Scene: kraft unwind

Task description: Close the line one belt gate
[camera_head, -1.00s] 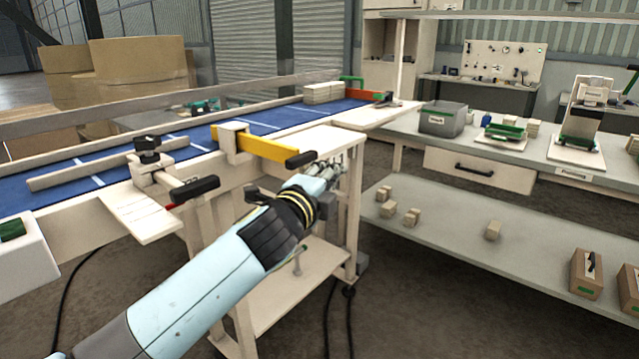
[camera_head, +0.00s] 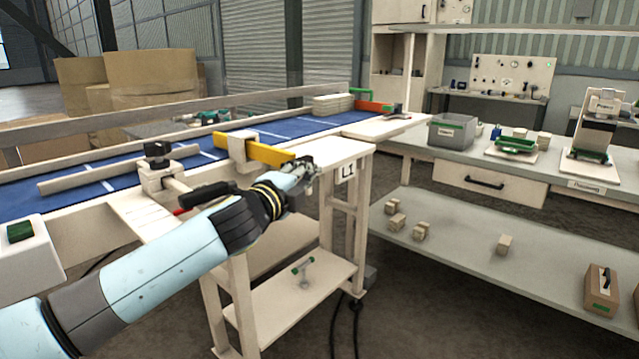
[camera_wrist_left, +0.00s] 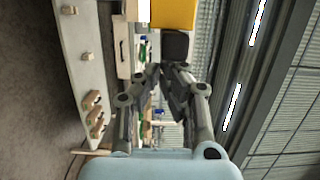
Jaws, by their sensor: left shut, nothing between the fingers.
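The line one belt gate is a yellow bar (camera_head: 265,152) held in a pale bracket (camera_head: 238,147) at the near edge of the blue belt (camera_head: 285,128). The bar points right and outward, past the belt's near edge. Its black end is mostly hidden behind my left gripper (camera_head: 308,168) in the head view. In the left wrist view, the yellow bar (camera_wrist_left: 175,14) and its black end (camera_wrist_left: 175,45) are just beyond the fingertips (camera_wrist_left: 165,70). My left gripper is shut and empty, close to the black end; contact cannot be told. My right gripper is out of view.
An L1 label (camera_head: 348,170) marks the conveyor stand. A black-handled clamp (camera_head: 203,194) sits left of the gate, near my left forearm. Pale blocks (camera_head: 333,103) rest at the belt's far end. A workbench (camera_head: 455,155) with a grey bin (camera_head: 453,131) stands to the right.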

